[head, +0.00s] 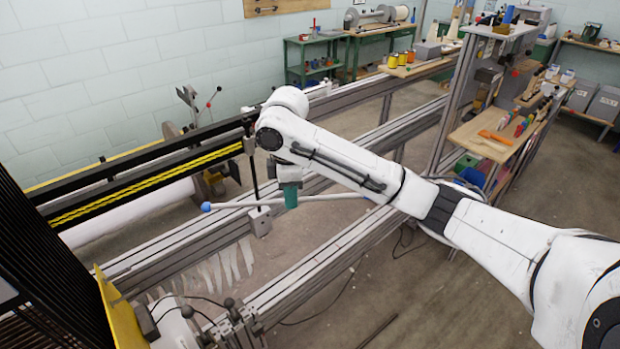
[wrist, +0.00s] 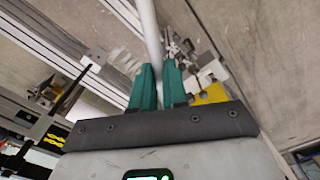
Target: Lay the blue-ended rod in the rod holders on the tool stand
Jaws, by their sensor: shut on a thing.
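The rod is thin and pale grey (head: 335,197), with a blue ball end (head: 206,207) at the left. My gripper (head: 291,204) is shut on the rod with its teal fingers, and the rod is held roughly level across the loom's metal rails. In the wrist view, the rod (wrist: 149,30) runs up from between the two teal fingers (wrist: 158,82); its blue end does not show there. A wooden-topped stand with tools (head: 470,134) is at the right, beyond my arm. I cannot make out rod holders on it.
Long metal loom rails (head: 340,248) run below the rod. A black beam with a yellow chain (head: 150,187) is at the left, above a white roll (head: 130,213). An upright metal post (head: 447,105) stands before the tool stand. Bare floor (head: 400,300) shows in front.

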